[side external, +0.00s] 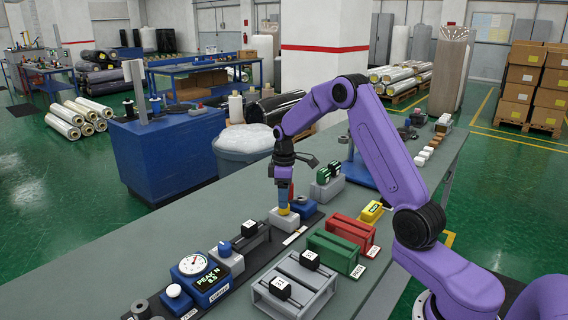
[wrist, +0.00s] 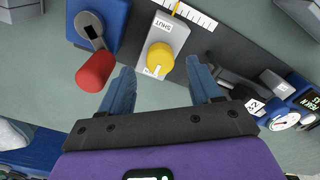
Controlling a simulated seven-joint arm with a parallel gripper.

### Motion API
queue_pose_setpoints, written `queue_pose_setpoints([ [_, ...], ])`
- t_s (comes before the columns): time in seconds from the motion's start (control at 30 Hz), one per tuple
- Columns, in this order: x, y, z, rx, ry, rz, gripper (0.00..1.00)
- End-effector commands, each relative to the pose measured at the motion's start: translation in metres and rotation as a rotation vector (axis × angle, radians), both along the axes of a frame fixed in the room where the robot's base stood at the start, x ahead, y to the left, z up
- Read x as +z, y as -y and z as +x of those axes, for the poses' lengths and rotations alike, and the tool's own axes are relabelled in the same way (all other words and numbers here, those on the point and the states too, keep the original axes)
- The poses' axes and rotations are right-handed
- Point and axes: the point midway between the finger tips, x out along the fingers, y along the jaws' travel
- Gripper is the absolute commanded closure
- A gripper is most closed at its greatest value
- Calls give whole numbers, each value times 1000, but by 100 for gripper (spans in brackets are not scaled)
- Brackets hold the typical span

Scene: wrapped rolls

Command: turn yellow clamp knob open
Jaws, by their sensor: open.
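The yellow clamp knob (wrist: 159,57) sits on a pale grey block (wrist: 168,32) in the wrist view. The word SHUT is printed on the block on the far side of the knob. My gripper (wrist: 161,88) is open, with one blue finger to each side and slightly short of the knob; I see no contact. In the side external view, my gripper (side external: 284,203) points down right over the knob (side external: 284,211) and its pale block (side external: 283,222), hiding part of the knob.
A red-ended lever (wrist: 95,70) on a blue block (wrist: 98,22) stands close to the left finger in the wrist view. Red (side external: 350,231) and green (side external: 333,251) blocks stand nearby on the bench.

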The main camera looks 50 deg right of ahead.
Motion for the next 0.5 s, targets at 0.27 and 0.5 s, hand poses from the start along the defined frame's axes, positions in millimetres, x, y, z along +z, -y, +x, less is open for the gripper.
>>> queue_pose_setpoints([
  [0.27, 61, 0, 1, 1, 6, -1, 37],
  [0.5, 109, 0, 1, 1, 5, -2, 37],
])
